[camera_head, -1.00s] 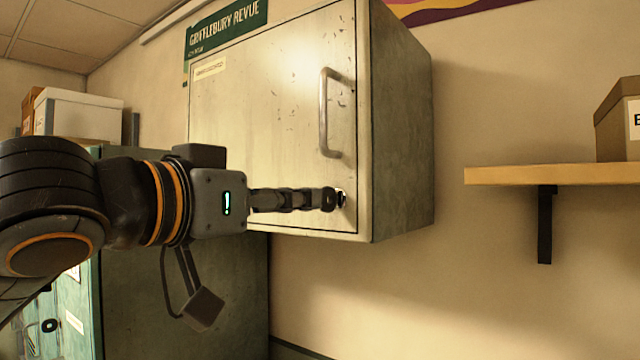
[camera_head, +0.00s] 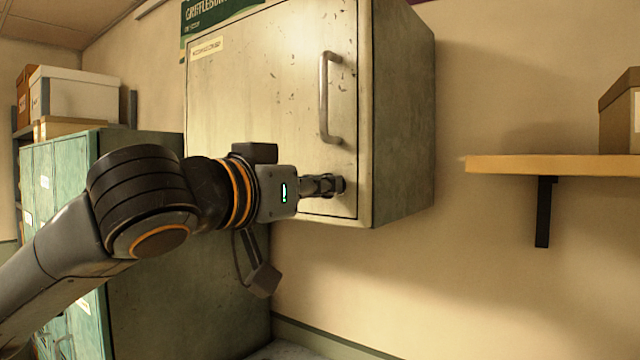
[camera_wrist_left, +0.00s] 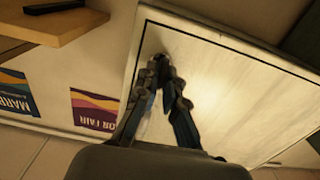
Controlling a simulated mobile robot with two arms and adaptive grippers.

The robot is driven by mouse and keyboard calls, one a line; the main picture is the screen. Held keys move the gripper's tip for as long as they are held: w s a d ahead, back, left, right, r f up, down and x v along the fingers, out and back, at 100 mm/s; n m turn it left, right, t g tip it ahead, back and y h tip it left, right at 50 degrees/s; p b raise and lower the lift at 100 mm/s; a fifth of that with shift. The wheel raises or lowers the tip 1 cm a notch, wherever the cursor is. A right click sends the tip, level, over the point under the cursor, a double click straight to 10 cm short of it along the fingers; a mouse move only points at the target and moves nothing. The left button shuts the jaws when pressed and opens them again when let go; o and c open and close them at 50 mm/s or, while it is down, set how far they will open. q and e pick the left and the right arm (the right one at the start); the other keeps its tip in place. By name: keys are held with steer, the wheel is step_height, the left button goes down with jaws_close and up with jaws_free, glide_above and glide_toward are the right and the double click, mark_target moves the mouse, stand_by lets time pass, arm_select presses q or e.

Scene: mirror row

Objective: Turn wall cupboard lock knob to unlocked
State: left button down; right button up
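The pale wall cupboard (camera_head: 270,100) hangs on the wall, its door shut, with a vertical metal bar handle (camera_head: 325,98). The lock knob is low on the door below the handle, hidden behind my fingertips in the head view. My left gripper (camera_head: 338,185) reaches in from the left, its tips at the knob's place. In the left wrist view the two fingers (camera_wrist_left: 163,68) converge close to the door's corner and appear closed on the small knob, which is mostly covered. The knob's turned position cannot be read. My right gripper is not in view.
A wooden shelf (camera_head: 550,166) with a box (camera_head: 620,115) is on the right wall. Green cabinets (camera_head: 60,180) stand left below the cupboard, near a white box (camera_head: 75,95). The wall between cupboard and shelf is clear.

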arm_select(q)
steer(key=shift+m, duration=0.4)
steer(key=m+p, duration=0.3)
steer(key=m, duration=0.5)
steer(key=m+p, duration=0.4)
steer(key=m, duration=0.5)
steer(key=shift+s+d+f, duration=0.1)
steer(key=shift+f, duration=0.05)
steer(key=shift+p, duration=0.3)
steer(key=c, duration=1.5)
jaws_free()
steer(key=shift+o, duration=0.2)
steer(key=shift+s, duration=0.1)
